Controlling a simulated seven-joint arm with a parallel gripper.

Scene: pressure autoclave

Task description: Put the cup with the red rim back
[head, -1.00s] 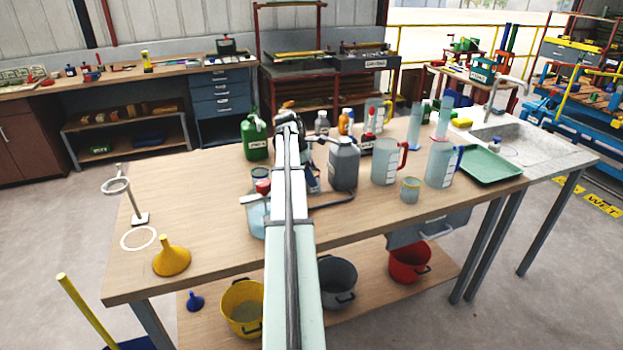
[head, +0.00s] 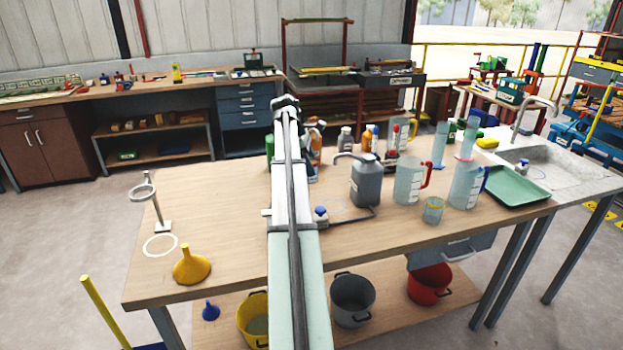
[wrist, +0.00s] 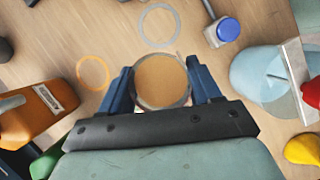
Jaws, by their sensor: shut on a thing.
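In the wrist view my gripper (wrist: 161,86) has its two blue fingers on opposite sides of a round cup (wrist: 161,78). I look down on the cup; its rim appears greyish, and I cannot make out red on it. The wooden tabletop colour fills its inside. A grey ring (wrist: 160,25) and an orange ring (wrist: 93,73) are marked on the bench just beyond the cup. In the head view my arm hides the gripper and the held cup.
On the bench (head: 225,215) stand a grey canister (head: 367,182), jugs (head: 408,182) and a yellow funnel (head: 191,265). The left bench is mostly clear.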

